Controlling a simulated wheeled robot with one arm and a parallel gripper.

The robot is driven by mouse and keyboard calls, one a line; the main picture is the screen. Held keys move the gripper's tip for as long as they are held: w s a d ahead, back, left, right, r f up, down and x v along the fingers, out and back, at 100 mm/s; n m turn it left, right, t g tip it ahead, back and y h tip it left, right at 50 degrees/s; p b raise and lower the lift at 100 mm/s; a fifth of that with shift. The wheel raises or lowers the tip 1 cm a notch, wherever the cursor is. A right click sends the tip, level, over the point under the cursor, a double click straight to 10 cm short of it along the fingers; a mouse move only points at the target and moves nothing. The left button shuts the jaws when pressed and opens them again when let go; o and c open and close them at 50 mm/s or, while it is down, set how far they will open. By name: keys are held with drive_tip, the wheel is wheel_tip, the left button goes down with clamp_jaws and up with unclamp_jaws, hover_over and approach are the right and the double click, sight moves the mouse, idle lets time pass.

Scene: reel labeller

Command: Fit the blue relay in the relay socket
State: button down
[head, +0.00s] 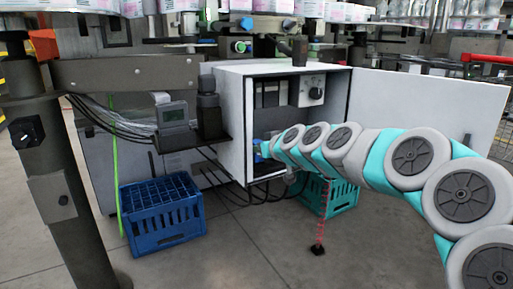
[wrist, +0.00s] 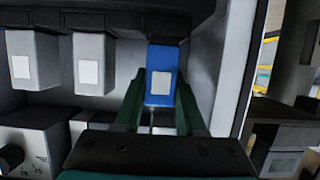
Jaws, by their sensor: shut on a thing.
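The blue relay (wrist: 162,72) with a pale label stands upright between the two green fingers of my gripper (wrist: 160,105) in the wrist view. The fingers are shut on its sides. The relay's far end meets a dark socket block (wrist: 168,27); I cannot tell whether it is fully seated or only close to it. In the head view my gripper (head: 264,150) reaches inside the open white cabinet (head: 231,130), at its lower left. There the relay and socket are too small or hidden to make out.
Two grey relays (wrist: 95,62) (wrist: 33,58) sit in a row left of the blue one in the wrist view. The cabinet wall (wrist: 232,70) is close on the right. A grey box with a knob (wrist: 27,150) is at lower left. The cabinet door (head: 430,100) stands open.

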drive_tip(key=shift+c, duration=2.1)
unclamp_jaws()
drive_tip(key=v, duration=0.7)
drive_tip(key=shift+s+d, duration=0.2)
drive_tip(key=shift+s, duration=0.05)
drive_tip(key=shift+r, duration=0.1)
drive_tip(key=shift+s, duration=0.1)
